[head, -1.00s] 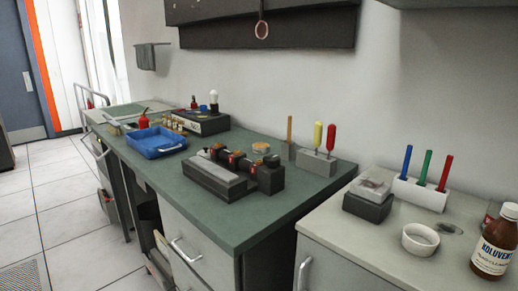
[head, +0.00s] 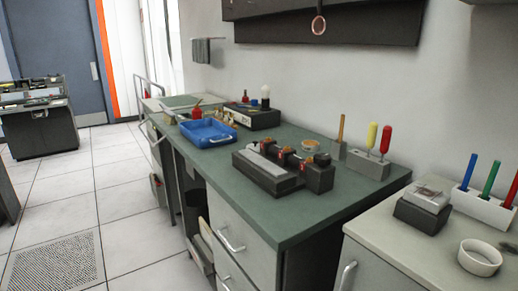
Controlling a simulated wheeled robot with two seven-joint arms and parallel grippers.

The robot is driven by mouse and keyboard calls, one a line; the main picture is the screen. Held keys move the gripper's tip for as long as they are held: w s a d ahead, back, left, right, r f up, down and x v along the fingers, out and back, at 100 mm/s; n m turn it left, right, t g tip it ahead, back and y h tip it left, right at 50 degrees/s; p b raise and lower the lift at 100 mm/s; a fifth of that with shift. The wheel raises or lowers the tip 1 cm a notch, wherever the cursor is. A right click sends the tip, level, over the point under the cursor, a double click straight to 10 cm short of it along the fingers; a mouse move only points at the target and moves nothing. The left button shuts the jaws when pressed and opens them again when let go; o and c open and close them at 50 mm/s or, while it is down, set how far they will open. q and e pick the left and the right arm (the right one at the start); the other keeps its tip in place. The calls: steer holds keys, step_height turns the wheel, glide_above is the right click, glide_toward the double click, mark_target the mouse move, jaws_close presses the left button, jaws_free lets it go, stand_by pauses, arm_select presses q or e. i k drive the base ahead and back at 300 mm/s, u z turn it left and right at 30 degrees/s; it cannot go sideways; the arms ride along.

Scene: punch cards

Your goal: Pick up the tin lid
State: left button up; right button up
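No thing is plainly a tin lid at this size. A small round tan-topped item (head: 310,146) sits on the green bench top (head: 262,213), behind a dark grey block device (head: 283,170); I cannot tell whether it is the lid. A white round dish or ring (head: 480,257) sits on the pale counter (head: 388,237) at the lower right. Neither of my grippers is in view.
A blue tray (head: 208,138) and a black box (head: 246,118) stand farther back on the bench. Holders with coloured-handled tools (head: 368,163) stand by the wall. A grey machine (head: 40,130) is at far left. The tiled floor (head: 120,210) before the bench is clear.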

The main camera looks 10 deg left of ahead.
mark_target(255, 147)
steer(key=u, duration=1.75)
steer(key=i, duration=3.6)
steer(key=z, duration=3.4)
